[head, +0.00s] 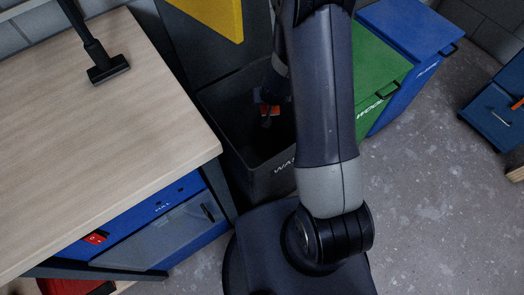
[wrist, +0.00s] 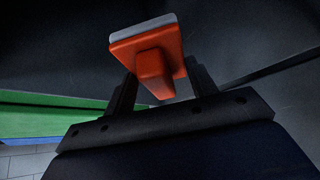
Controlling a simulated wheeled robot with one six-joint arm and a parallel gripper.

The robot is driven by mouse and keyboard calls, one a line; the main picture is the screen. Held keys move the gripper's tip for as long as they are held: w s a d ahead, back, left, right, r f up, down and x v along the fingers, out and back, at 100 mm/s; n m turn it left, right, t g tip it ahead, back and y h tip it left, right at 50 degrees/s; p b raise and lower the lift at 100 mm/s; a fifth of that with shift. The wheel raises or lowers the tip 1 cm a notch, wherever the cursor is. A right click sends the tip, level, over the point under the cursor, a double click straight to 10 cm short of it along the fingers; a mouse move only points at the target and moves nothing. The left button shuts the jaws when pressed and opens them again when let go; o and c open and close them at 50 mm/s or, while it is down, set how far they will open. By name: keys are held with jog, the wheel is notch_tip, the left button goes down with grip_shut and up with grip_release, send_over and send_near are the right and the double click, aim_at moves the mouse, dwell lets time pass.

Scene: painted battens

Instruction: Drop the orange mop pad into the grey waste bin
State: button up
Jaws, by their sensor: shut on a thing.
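The orange mop pad (wrist: 150,58) has a block-shaped orange body with a pale grey layer on its far side. My gripper (wrist: 158,88) is shut on it, with one dark finger at each side of its lower part. In the head view a small part of the orange mop pad (head: 268,109) shows at my gripper (head: 268,118), inside the mouth of the grey waste bin (head: 272,180). My arm covers the right part of the bin. The bin's dark inner wall (wrist: 60,60) fills much of the wrist view.
A wooden-topped workbench (head: 110,130) stands left of the bin, with a black brush-like tool (head: 108,70) on it. A green bin (head: 375,70) and a blue bin (head: 410,35) stand to the right. The floor at lower right is clear.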

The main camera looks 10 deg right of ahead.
jog(key=o, duration=1)
jog(key=shift+r, duration=0.15)
jog(key=p+v, duration=0.5)
jog(key=v, duration=0.5)
jog(key=shift+s+r, duration=0.2)
jog(key=shift+r, duration=0.05)
jog(key=b+x, duration=0.5)
jog(key=x, duration=0.6)
jog(key=shift+s+f, duration=0.1)
jog(key=shift+s, duration=0.05)
notch_tip(320, 180, up, 2)
jog(key=shift+r+p, duration=0.1)
jog(key=shift+p, duration=0.9)
jog(key=shift+r+p, duration=0.9)
jog(key=shift+p, duration=0.1)
